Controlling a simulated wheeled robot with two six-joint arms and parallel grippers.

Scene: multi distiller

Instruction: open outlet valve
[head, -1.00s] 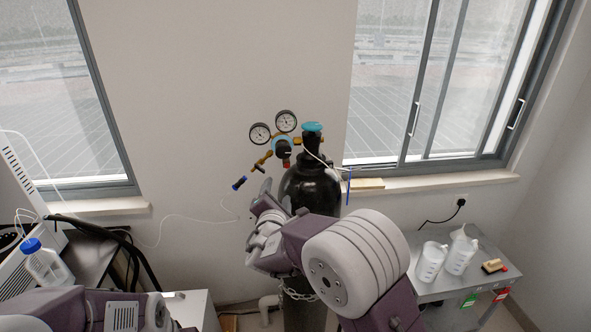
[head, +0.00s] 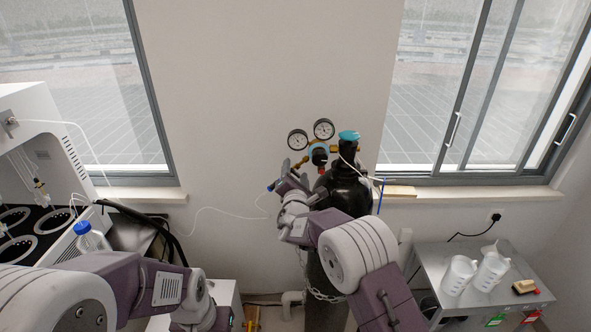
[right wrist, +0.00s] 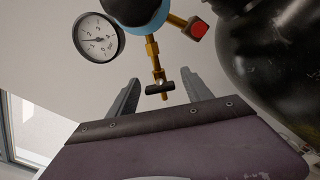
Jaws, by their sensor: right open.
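The outlet valve is a small black cross handle (right wrist: 160,88) on a brass stem hanging below the regulator (right wrist: 150,45) in the right wrist view. My right gripper (right wrist: 160,78) is open, with one finger on each side of the handle in that view and a visible gap to both. I cannot tell how deep the handle sits between them. In the head view my right gripper (head: 290,172) is at the regulator's lower left and hides most of the outlet. The regulator (head: 319,156) has two round gauges.
The black gas cylinder (head: 347,187) with a cyan top stands right of the regulator, close to my right arm. A thin white hose (head: 225,211) runs left along the wall. A grey cart (head: 425,263) with two beakers stands at right; a white machine (head: 30,130) stands at left.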

